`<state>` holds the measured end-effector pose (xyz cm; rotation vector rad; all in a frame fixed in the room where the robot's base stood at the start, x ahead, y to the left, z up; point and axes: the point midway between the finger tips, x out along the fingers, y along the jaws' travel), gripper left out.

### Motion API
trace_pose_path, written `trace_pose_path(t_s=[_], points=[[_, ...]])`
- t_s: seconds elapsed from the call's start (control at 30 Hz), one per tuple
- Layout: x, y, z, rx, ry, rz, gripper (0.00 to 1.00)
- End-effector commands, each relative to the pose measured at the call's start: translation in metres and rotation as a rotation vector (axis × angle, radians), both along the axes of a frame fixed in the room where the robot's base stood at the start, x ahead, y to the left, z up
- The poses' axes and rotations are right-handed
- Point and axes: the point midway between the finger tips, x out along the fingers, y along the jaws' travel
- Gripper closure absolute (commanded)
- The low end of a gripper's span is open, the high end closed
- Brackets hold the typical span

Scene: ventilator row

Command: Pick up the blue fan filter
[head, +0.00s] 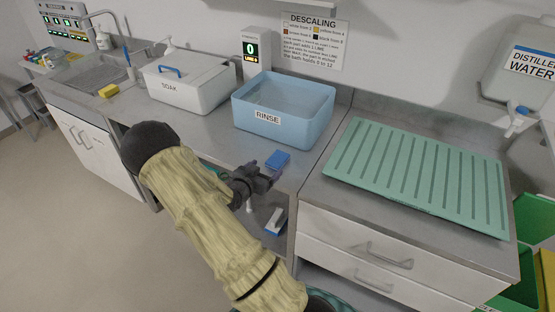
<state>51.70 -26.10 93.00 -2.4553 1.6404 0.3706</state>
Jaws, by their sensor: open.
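A small blue block (278,159), which looks like the blue fan filter, lies on the grey counter near its front edge, in front of the rinse tub. My gripper (266,171) is just in front and to the left of it, at the counter's front edge. I cannot tell the height of the gripper above the counter.
A blue rinse tub (268,117) of water stands behind the block. A white lidded soak box (188,88) is to the left, a green ribbed mat (415,172) to the right. A blue-and-white item (275,222) sits lower, below the counter edge.

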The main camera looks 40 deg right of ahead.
Motion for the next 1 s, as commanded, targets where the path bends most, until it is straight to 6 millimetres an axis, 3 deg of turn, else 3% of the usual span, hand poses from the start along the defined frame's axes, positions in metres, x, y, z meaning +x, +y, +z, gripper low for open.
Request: trace_pose_path(t_s=[0.2, 0.63, 1.0], points=[[0.011, -0.028, -0.008, 0.001, 0.000, -0.001, 0.20], [0.014, -0.034, -0.010, 0.000, 0.000, -0.001, 0.20], [0.032, -0.073, -0.023, 0.000, 0.000, 0.000, 0.20]])
